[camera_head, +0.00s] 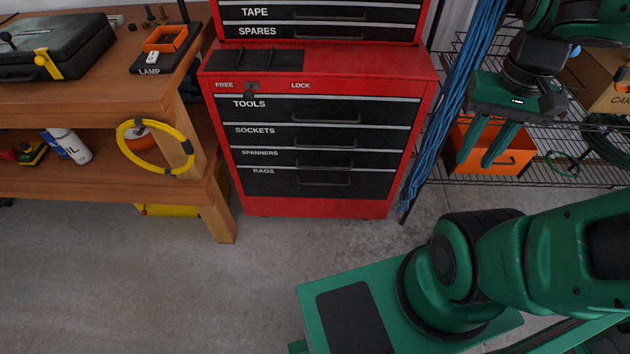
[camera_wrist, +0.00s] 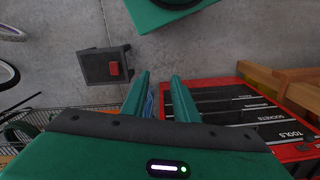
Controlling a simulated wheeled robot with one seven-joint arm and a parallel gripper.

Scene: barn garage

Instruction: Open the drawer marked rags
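The drawer marked rags (camera_head: 290,185) is the lowest labelled black drawer of the red cabinet (camera_head: 320,207) in the head view. It looks shut, flush with the spanners drawer above, and has a dark bar handle (camera_head: 325,182). A small latch (camera_head: 251,87) on the red strip above sits towards FREE, away from LOCK. My gripper (camera_head: 475,163) is open and empty, right of the cabinet and clear of the drawer, in front of the wire shelf. In the wrist view its fingers (camera_wrist: 160,76) stand apart, with the cabinet's drawers (camera_wrist: 228,104) to their right.
Blue hanging strands (camera_head: 455,105) lie between the cabinet and my gripper. A wire shelf (camera_head: 545,183) with an orange bin (camera_head: 512,157) stands right. A wooden workbench (camera_head: 200,195) with a yellow hose loop stands left. The concrete floor (camera_head: 265,245) before the cabinet is bare.

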